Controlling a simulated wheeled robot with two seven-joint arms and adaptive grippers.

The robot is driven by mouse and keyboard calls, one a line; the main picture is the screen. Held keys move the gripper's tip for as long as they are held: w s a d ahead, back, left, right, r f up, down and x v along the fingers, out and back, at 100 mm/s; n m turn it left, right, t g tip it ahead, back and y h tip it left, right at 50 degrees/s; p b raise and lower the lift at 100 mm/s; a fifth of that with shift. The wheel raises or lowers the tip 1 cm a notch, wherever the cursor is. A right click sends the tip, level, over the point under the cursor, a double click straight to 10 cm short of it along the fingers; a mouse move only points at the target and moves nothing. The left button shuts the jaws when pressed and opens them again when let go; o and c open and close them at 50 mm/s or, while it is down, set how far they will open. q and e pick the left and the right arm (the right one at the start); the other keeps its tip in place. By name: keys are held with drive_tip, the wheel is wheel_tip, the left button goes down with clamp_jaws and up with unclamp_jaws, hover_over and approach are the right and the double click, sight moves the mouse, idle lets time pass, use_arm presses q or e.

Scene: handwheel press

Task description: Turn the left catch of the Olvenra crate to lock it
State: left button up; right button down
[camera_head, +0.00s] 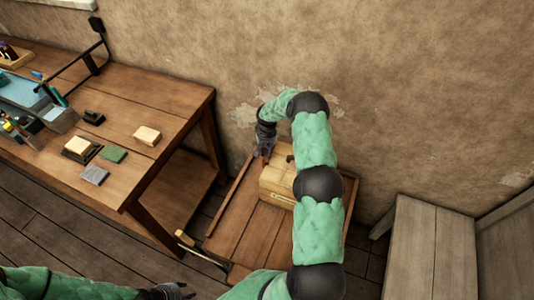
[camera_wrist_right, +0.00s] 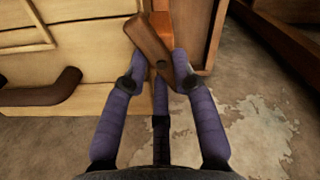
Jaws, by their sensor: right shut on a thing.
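The wooden crate (camera_head: 277,184) stands on a low wooden table; a label on its front is too small to read. My right gripper (camera_head: 266,153) reaches down at the crate's back left end. In the right wrist view, its purple fingers (camera_wrist_right: 155,65) are shut on a brown wooden catch (camera_wrist_right: 146,38), which lies tilted across them beside the crate's pale wall (camera_wrist_right: 85,45). An orange-brown piece shows just behind the catch. A dark curved handle (camera_wrist_right: 42,92) is to the left. My left gripper (camera_head: 172,291) is at the bottom edge, away from the crate; its jaws are unclear.
The low table (camera_head: 227,226) has raised side rails. A workbench (camera_head: 165,95) at the left holds blocks, pads and a blue tray. A wooden bench (camera_head: 415,245) stands at the right. The plaster wall is close behind the crate.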

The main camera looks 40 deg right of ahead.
sight(265, 153)
drive_tip(key=n, duration=0.3)
drive_tip(key=n+b, duration=0.1)
drive_tip(key=n, duration=0.2)
drive_tip(key=shift+w+a, duration=0.15)
drive_tip(key=shift+w, duration=0.05)
drive_tip(key=n, duration=0.6)
drive_tip(key=shift+a, duration=0.15)
idle(0.4)
drive_tip(key=c, duration=1)
unclamp_jaws()
drive_tip(key=shift+w, duration=0.1)
wheel_tip(265, 153, up, 12)
